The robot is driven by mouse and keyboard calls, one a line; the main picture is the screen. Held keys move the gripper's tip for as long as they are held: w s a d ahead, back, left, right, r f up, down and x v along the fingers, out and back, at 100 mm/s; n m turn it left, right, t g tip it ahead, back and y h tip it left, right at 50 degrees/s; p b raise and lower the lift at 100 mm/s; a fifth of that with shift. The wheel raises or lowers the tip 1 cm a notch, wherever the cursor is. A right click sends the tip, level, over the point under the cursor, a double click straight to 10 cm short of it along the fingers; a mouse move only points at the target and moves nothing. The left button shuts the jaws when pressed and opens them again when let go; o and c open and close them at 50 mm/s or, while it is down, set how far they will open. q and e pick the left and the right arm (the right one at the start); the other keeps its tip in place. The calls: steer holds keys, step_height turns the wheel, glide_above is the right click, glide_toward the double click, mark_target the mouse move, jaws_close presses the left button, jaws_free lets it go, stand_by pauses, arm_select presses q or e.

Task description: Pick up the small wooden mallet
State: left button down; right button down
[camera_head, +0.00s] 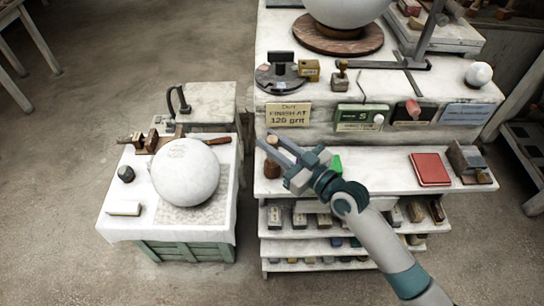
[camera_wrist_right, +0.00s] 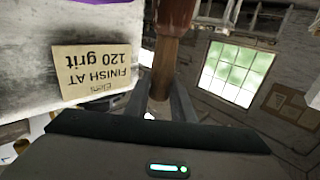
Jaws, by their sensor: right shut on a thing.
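The small wooden mallet (camera_head: 272,169) is at the left end of the white ledge, below the "FINISH AT 120 grit" sign. In the right wrist view its reddish-brown part (camera_wrist_right: 175,14) is at the top and its paler wooden handle (camera_wrist_right: 163,68) runs down between my fingers. My right gripper (camera_head: 277,146) is shut on the handle; the fingers also show in the right wrist view (camera_wrist_right: 161,105). The gripper hides part of the mallet in the head view. I cannot tell whether the mallet touches the ledge. My left gripper is not in view.
The sign (camera_head: 288,115) is close behind the gripper. A green object (camera_head: 336,164) lies near my right wrist. A red book (camera_head: 430,169) lies farther right on the ledge. A large plaster sphere (camera_head: 186,172) sits on the low table at left. A floor gap separates them.

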steer(key=shift+r, duration=0.1)
steer(key=shift+r, duration=0.55)
steer(key=r, duration=0.1)
steer(key=r+b, duration=0.1)
steer(key=r, duration=0.1)
steer(key=shift+w+d+b, duration=0.15)
steer(key=shift+d+b, duration=0.15)
steer(key=shift+d, duration=0.05)
steer(key=w+d+r+b, duration=0.3)
steer(key=d+r, duration=0.3)
steer(key=d, duration=0.4)
steer(key=shift+w+r+b, duration=0.35)
steer(key=shift+r+b, duration=0.05)
steer(key=shift+b, duration=0.25)
steer(key=shift+d+f, duration=0.1)
